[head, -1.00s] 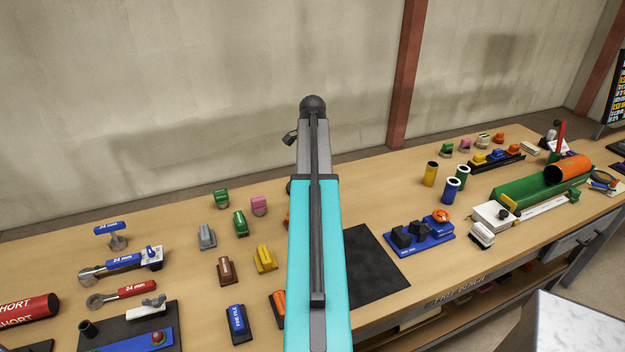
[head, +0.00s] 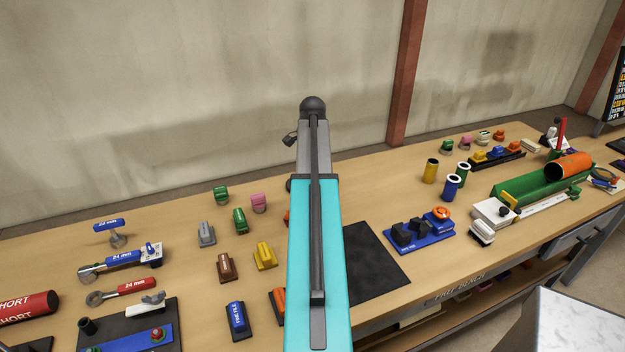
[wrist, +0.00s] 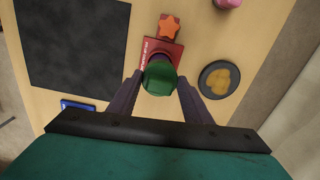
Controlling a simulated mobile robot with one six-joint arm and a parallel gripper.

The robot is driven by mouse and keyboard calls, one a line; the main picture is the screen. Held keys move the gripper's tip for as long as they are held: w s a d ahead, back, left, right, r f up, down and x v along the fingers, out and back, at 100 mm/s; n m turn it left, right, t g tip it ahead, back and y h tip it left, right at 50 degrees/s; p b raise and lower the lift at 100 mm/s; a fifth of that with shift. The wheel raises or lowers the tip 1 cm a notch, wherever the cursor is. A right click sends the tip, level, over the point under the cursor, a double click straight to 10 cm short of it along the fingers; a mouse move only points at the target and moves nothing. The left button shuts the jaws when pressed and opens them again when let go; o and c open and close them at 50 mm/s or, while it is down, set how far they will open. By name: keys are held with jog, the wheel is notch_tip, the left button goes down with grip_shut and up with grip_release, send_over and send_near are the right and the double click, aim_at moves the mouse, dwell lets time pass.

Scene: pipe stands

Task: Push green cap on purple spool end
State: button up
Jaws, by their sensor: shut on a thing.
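In the wrist view my gripper (wrist: 160,82) is shut on a round green cap (wrist: 159,78), seen from above between its two dark fingers. The held cap is over or in front of a red block (wrist: 158,50) with pale lettering and an orange star-shaped knob (wrist: 170,26). I cannot tell whether the cap touches anything below it. I cannot make out a purple spool end in either view. In the head view my own arm hides the gripper and the held cap.
A black mat (head: 372,265) lies right of my arm, with a blue fixture (head: 421,233) beyond it. Several coloured blocks stand left of my arm. A green trough with an orange tube (head: 568,166) is at far right. The wrist view shows a dark round dish (wrist: 219,79).

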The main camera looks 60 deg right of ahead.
jog(key=shift+f+b, duration=0.35)
jog(key=shift+f, duration=0.7)
dwell(0.4)
jog(key=o, duration=1.3)
jog(key=shift+c, duration=0.2)
jog(key=shift+r, duration=0.15)
jog(key=shift+r+p, duration=1.65)
jog(key=shift+r, duration=0.75)
jog(key=shift+r, duration=0.1)
